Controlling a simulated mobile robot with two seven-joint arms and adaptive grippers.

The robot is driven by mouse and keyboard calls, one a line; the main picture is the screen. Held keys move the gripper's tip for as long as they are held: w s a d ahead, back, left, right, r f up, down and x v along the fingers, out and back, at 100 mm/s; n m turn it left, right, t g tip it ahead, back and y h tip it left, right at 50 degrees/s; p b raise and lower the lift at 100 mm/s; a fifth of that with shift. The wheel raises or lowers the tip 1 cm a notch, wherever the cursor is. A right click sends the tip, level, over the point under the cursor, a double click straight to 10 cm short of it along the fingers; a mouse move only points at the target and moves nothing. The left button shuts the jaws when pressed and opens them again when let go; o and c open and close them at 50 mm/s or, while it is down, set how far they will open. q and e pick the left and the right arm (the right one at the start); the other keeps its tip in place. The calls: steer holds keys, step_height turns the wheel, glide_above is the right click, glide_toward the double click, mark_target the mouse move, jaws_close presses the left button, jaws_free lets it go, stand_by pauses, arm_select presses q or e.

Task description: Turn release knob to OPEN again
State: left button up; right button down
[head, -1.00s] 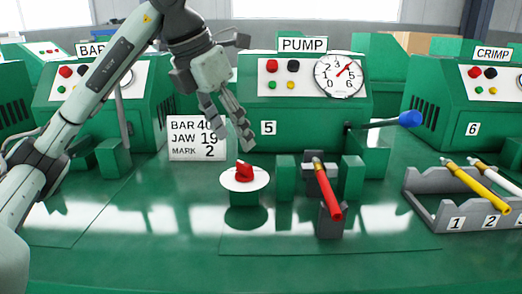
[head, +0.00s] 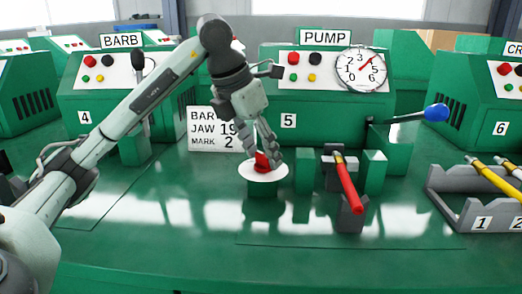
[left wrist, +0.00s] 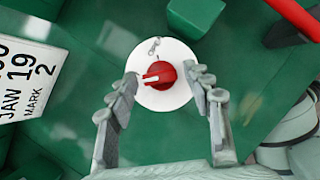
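The red release knob (head: 262,162) sits on a round white plate (head: 246,171) on a green post in front of machine 5. In the left wrist view the knob (left wrist: 160,75) shows a white pointer mark towards the left, and a small grey symbol lies on the plate above it. My left gripper (head: 263,150) is down at the knob from above. Its fingers (left wrist: 164,78) are open, one on each side of the knob, with gaps between them and it. My right gripper is in neither view.
A red-handled tool (head: 347,184) stands in a grey holder right of the knob, between green blocks. A blue-ended lever (head: 436,113), the PUMP dial (head: 361,69) and a BAR/JAW/MARK card (head: 203,141) are nearby.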

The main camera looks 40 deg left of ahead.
arm_select(q)
steer(key=c, duration=0.9)
